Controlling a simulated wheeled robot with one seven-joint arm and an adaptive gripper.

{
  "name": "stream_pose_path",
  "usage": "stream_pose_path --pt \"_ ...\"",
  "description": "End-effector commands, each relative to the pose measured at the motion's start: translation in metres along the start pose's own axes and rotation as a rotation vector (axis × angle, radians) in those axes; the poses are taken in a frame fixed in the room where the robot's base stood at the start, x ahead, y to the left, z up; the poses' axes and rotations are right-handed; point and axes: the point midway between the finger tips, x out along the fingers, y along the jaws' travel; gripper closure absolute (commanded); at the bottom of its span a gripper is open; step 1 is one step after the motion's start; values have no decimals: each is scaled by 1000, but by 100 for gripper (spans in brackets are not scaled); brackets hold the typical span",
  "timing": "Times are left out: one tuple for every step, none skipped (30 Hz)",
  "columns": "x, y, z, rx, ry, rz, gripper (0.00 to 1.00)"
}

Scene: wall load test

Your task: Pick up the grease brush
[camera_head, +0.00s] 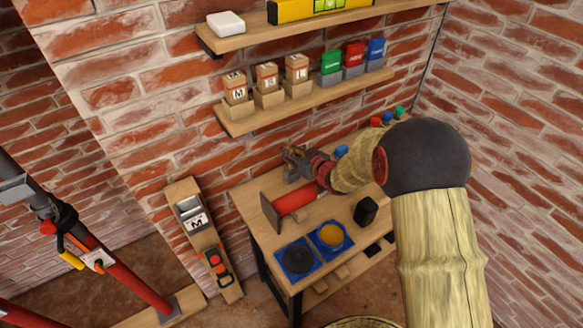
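My arm reaches in from the lower right over the wooden workbench (249,206). My gripper (291,160) is at the back left of the bench, in front of the brick wall. It is small and seen from behind, so I cannot tell whether its fingers are open or shut. I cannot make out a grease brush; it may be hidden by my gripper or arm, or too small to tell. A red cylinder (294,199) with a dark upright plate (270,214) lies just below my gripper in the picture.
A blue tray with an orange round top (331,234), a blue tray with a black disc (298,259) and a black block (366,211) stand on the front of the bench. A shelf (240,126) with several small boxes hangs above. Red poles stand at left.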

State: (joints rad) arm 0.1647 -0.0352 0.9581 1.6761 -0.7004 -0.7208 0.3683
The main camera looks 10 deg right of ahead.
Motion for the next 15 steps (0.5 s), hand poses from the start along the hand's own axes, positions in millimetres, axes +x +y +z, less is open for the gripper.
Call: stream_pose_path --pt "0 0 0 0 0 0 82" --pt "0 0 0 0 0 0 83" --pt "0 0 0 0 0 0 86" --pt "0 0 0 0 0 0 87" --pt "0 0 0 0 0 0 89" --pt "0 0 0 0 0 0 91" --pt "0 0 0 0 0 0 93" --pt "0 0 0 0 0 0 95" --pt "0 0 0 0 0 0 97" --pt "0 0 0 0 0 0 99" --pt "0 0 0 0 0 0 100" --pt "0 0 0 0 0 0 100" --pt "0 0 0 0 0 0 100" --pt "0 0 0 0 0 0 100" --pt "0 0 0 0 0 0 100"
